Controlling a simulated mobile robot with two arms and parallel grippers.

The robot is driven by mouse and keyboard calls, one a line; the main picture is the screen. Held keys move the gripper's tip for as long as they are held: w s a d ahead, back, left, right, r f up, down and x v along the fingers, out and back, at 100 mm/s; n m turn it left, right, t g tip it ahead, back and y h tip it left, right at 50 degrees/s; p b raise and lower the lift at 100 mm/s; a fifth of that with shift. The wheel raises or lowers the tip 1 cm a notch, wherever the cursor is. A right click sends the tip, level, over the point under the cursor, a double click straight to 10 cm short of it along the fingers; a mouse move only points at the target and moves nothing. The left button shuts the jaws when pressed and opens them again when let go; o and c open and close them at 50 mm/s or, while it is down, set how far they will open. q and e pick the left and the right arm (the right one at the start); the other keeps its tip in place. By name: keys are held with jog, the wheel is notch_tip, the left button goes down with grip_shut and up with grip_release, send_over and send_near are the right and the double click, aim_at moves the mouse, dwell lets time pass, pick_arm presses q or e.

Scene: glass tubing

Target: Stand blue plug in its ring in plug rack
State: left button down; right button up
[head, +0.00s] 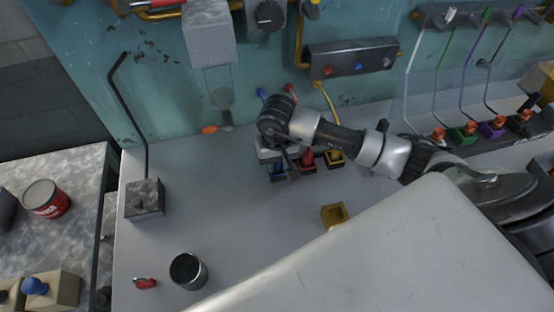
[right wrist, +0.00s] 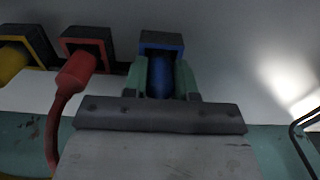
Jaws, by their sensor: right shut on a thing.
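The blue plug (right wrist: 161,80) is between the pale green fingers of my right gripper (right wrist: 176,85) in the right wrist view. The gripper is shut on it. The plug's far end is at the mouth of the square blue ring (right wrist: 174,39) of the plug rack; I cannot tell how deep it sits. In the head view my right gripper (head: 280,160) is over the blue ring (head: 278,176) and hides the plug. The red ring (head: 306,166) with a red plug and the yellow ring (head: 335,159) stand beside it. My left gripper is not in view.
A yellow block (head: 334,215) and a dark round cup (head: 188,271) stand on the grey bench. A small red object (head: 145,284) lies near the cup. A grey block with a bent rod (head: 145,197) stands at the left. The bench middle is clear.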

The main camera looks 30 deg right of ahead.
jog(key=shift+f, duration=0.15)
jog(key=o, duration=0.9)
jog(key=shift+o, duration=0.2)
jog(key=shift+r, duration=0.3)
notch_tip(320, 180, up, 11)
jog(key=b, duration=0.3)
jog(key=shift+f, duration=0.2)
jog(key=shift+r, duration=0.6)
